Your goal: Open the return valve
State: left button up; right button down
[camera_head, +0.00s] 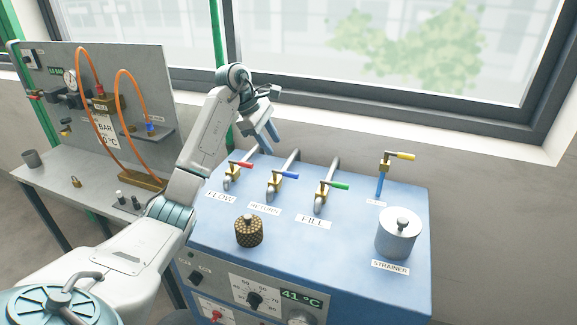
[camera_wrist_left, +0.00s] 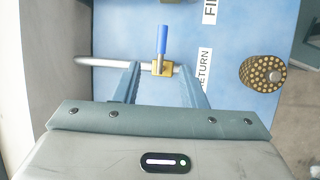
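The return valve is a brass valve (camera_head: 275,183) with a blue lever (camera_head: 287,174), behind the RETURN label (camera_head: 265,208) on the blue cabinet. In the left wrist view its brass body (camera_wrist_left: 163,69) sits on a grey pipe, and the blue lever (camera_wrist_left: 162,40) points crosswise to that pipe. My left gripper (camera_head: 273,137) hangs above and behind the valve row, fingers pointing down. In the left wrist view the open fingers (camera_wrist_left: 157,70) appear on either side of the brass body, with nothing held. I cannot tell any contact. My right gripper is not in view.
The red-lever FLOW valve (camera_head: 232,175) stands left of the return valve, the green-lever FILL valve (camera_head: 322,188) right. A knurled brass cap (camera_head: 249,231), a strainer (camera_head: 398,234) and a yellow-lever valve (camera_head: 386,165) are on the cabinet (camera_head: 350,225). A gauge panel (camera_head: 150,75) stands left.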

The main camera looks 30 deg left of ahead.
aim_at(288, 172)
pick_arm(q)
jog(key=p+x, duration=0.3)
jog(key=x, duration=0.6)
jog(key=shift+f, duration=0.25)
jog(key=shift+d+f+p, duration=0.2)
jog(key=shift+f+p, duration=0.1)
jog(key=shift+f, duration=0.25)
grip_shut()
